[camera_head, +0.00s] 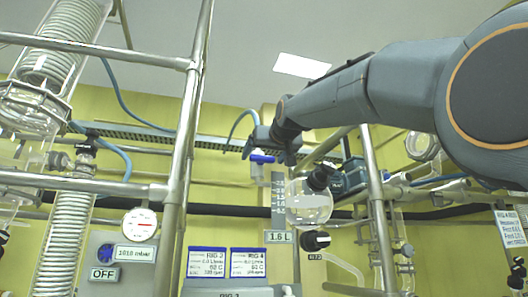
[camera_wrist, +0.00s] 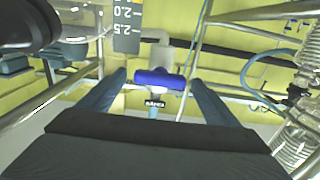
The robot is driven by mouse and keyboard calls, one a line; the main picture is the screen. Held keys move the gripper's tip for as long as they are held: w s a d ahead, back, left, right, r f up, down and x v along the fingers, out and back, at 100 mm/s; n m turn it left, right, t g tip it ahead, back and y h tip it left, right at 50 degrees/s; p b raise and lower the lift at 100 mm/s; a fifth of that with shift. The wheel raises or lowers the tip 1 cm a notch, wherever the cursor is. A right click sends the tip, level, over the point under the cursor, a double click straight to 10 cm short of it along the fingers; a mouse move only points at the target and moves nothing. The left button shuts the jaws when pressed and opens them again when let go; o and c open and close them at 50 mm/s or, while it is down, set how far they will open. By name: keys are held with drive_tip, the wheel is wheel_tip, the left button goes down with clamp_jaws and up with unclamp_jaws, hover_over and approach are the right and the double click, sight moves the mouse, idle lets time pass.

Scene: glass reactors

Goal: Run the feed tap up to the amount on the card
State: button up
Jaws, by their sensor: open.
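The tap with a blue handle (camera_head: 262,158) stands at the top of the glassware, just below my gripper (camera_head: 272,148). In the wrist view the blue handle (camera_wrist: 160,80) lies crosswise between the two fingers of my gripper (camera_wrist: 158,78), with a gap on each side. My gripper is open and holds nothing. A small black tag (camera_wrist: 155,103) hangs by the handle, its text unclear. A round glass vessel (camera_head: 310,207) stands beside a grey scale (camera_head: 279,205); its liquid level is hard to tell.
Black knobs (camera_head: 316,240) sit by the vessel. Steel frame posts (camera_head: 187,120) stand left and right of it. A gauge (camera_head: 139,224), an OFF sign (camera_head: 104,274) and a coiled glass condenser (camera_head: 66,240) are at left. Two rig displays (camera_head: 248,263) stand low in the middle.

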drive_tip(key=shift+w+a, duration=0.1)
drive_tip(key=shift+w, duration=0.25)
drive_tip(key=c, duration=1.1)
drive_tip(key=shift+o, duration=0.2)
drive_tip(key=n+b, duration=0.1)
drive_tip(key=n, duration=0.2)
drive_tip(key=shift+f, duration=0.1)
drive_tip(key=shift+n+b, duration=0.3)
drive_tip(key=shift+n, duration=1.6)
